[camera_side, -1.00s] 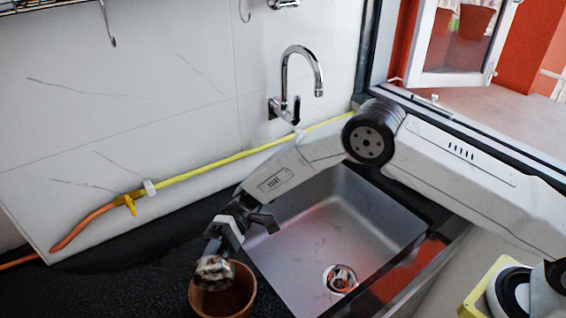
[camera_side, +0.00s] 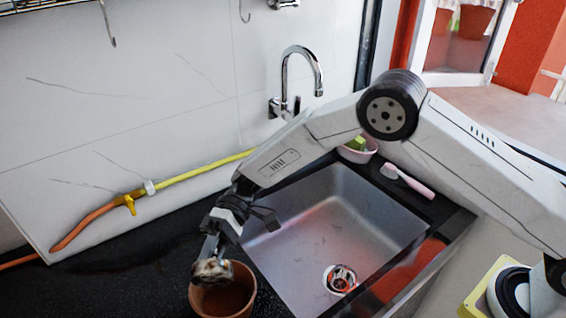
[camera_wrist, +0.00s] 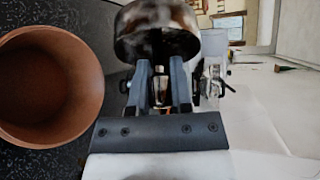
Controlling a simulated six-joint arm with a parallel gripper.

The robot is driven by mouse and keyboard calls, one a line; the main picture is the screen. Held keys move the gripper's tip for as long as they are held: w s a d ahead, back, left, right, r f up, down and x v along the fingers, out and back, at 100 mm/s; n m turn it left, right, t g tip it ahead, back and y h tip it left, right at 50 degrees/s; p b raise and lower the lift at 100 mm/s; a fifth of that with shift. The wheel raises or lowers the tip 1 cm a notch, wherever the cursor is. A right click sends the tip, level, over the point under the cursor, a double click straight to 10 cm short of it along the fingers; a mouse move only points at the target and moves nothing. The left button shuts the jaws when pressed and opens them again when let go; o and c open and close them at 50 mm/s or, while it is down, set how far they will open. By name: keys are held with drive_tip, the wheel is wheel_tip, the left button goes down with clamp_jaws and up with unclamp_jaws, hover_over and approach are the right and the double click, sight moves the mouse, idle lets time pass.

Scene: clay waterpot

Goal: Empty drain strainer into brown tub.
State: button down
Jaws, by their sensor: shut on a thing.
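My gripper (camera_side: 216,246) is shut on the drain strainer (camera_side: 212,271), a small round metal cup with dark brown and pale patches. In the side view the strainer overlaps the far left rim of the brown tub (camera_side: 246,290), a round terracotta pot on the dark counter. In the wrist view my gripper's fingers (camera_wrist: 160,88) hold the strainer (camera_wrist: 157,35) at the top middle, and the tub (camera_wrist: 97,92) lies to its left, apart from it in the picture. The tub's visible inside looks empty. The strainer's inside and contents cannot be made out.
The steel sink (camera_side: 320,235) with its round drain (camera_side: 340,279) lies right of the tub. A tap (camera_side: 300,85) is on the wall. A pink bowl (camera_side: 358,152) and pink brush (camera_side: 408,181) lie behind the sink. A yellow-orange hose (camera_side: 190,175) runs along the wall.

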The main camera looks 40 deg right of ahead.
sight(203, 282)
drive_tip(key=shift+s+a+r+n+t+h, duration=0.2)
drive_tip(key=shift+n+t+h, duration=0.1)
drive_tip(key=shift+t+h, duration=0.1)
drive_tip(key=shift+s+a+r+n+t+h, duration=0.1)
drive_tip(key=shift+s+r+n+t+h, duration=0.2)
drive_tip(key=shift+t+h, duration=0.3)
drive_tip(key=shift+s+t, duration=0.1)
drive_tip(key=shift+t, duration=0.2)
drive_tip(key=shift+a, duration=0.1)
drive_tip(key=shift+s+a+r+n+t+h, duration=0.15)
drive_tip(key=shift+s+n+t+h, duration=0.15)
drive_tip(key=shift+t+h, duration=0.35)
drive_tip(key=shift+t, duration=0.25)
drive_tip(key=shift+s+a+t+h, duration=0.1)
drive_tip(key=shift+s+t+h, duration=0.15)
drive_tip(key=shift+t+h, duration=0.25)
drive_tip(key=shift+s+n+t, duration=0.1)
drive_tip(key=shift+n+t, duration=0.2)
drive_tip(key=shift+s+a+h, duration=0.1)
drive_tip(key=shift+h, duration=0.25)
